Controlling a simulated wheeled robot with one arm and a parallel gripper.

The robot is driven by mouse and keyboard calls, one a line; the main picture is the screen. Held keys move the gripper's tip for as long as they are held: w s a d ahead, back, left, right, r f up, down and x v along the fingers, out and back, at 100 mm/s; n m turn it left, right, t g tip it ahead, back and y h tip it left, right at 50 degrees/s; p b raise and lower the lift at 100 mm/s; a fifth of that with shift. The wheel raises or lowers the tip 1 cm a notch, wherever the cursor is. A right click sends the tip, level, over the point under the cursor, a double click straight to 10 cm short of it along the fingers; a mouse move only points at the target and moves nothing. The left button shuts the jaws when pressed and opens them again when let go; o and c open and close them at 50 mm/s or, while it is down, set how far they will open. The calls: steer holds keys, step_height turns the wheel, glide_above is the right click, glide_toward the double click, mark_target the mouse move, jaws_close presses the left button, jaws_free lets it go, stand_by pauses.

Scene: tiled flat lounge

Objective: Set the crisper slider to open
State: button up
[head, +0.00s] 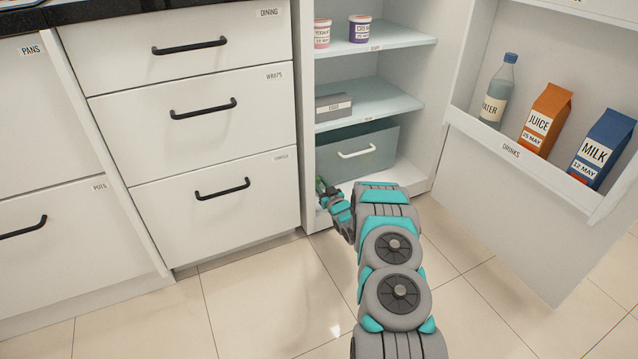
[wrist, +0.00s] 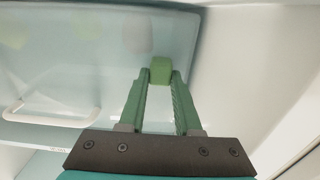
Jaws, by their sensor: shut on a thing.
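The crisper is a translucent grey-green drawer (head: 335,165) with a white handle, low in the open fridge; its front also fills the left of the wrist view (wrist: 90,60). A small green block (wrist: 160,65), which looks like the slider's knob, sits near the drawer's edge on the picture's right. My gripper (wrist: 160,78) is shut on this green block, one green finger on each side. In the head view my gripper (head: 323,188) is at the drawer's lower left, partly hidden by my arm. No slider marking is readable.
The fridge door (head: 520,190) stands open at right, holding a water bottle (head: 497,90), juice carton (head: 545,120) and milk carton (head: 602,150). Shelves above the crisper hold a grey box (head: 333,107) and two tubs. Closed drawers (head: 215,125) stand left. The tiled floor is clear.

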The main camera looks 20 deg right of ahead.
mark_target(330, 172)
jaws_close()
stand_by(0.8)
steer(key=shift+w+d+p, duration=0.1)
steer(key=shift+d+p, duration=0.2)
steer(key=shift+d, duration=2.9)
steer(key=shift+r, duration=0.1)
steer(key=o, duration=0.8)
jaws_free()
steer(key=shift+s+d+p, duration=0.15)
steer(key=shift+s+p, duration=0.35)
steer(key=shift+s, duration=3.4)
